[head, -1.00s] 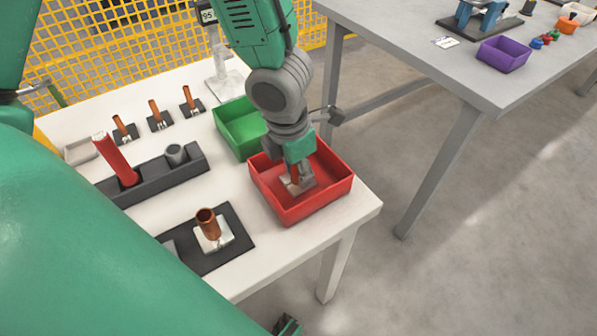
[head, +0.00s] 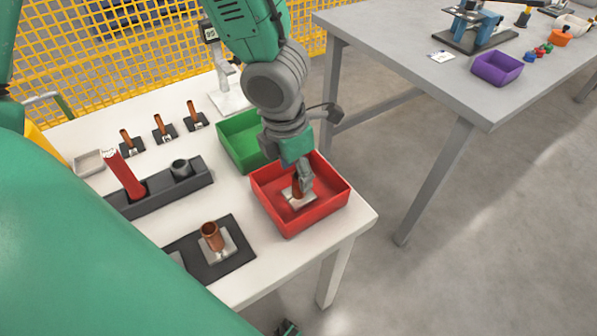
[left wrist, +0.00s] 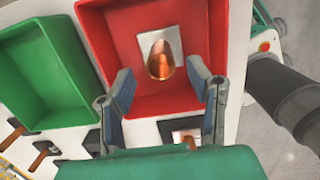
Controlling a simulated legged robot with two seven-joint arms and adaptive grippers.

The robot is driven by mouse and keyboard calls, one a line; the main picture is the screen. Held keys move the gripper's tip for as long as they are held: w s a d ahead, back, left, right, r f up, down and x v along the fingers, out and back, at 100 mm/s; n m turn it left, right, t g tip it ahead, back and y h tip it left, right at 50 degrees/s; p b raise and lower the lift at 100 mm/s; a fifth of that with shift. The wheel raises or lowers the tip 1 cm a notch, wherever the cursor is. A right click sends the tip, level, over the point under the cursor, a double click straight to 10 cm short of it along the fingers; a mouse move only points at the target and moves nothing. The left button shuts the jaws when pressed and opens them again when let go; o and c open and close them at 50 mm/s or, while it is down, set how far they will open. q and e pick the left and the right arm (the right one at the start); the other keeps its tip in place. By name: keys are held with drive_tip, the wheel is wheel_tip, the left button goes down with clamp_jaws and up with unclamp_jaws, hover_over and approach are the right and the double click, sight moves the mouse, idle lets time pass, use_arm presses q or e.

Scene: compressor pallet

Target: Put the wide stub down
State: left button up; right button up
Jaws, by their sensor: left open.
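A wide copper stub (head: 297,188) stands on a pale metal plate inside the red bin (head: 283,221). In the left wrist view the stub (left wrist: 160,62) shows its open round mouth, with the plate (left wrist: 172,38) under it against the red floor. My left gripper (head: 306,178) is over the bin, close to the stub. Its fingers (left wrist: 167,85) are spread wide in the wrist view, with nothing between their tips; the stub lies beyond them. A similar copper stub (head: 211,236) stands on a plate on the dark mat (head: 239,257). My right gripper is not seen.
The green bin (head: 232,151) adjoins the red bin. A grey table (head: 400,62) is at right, across a floor gap.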

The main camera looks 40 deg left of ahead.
sight(294, 179)
use_arm(q)
drive_tip(key=r+p, duration=0.1)
drive_tip(key=r, duration=0.3)
drive_tip(key=r+p, duration=0.1)
drive_tip(key=shift+s+r+p, duration=0.3)
drive_tip(key=shift+r+p, duration=0.05)
drive_tip(key=shift+r, duration=0.05)
drive_tip(key=shift+s+a+r+p, duration=0.15)
drive_tip(key=shift+r+p, duration=0.2)
drive_tip(key=shift+r, duration=0.3)
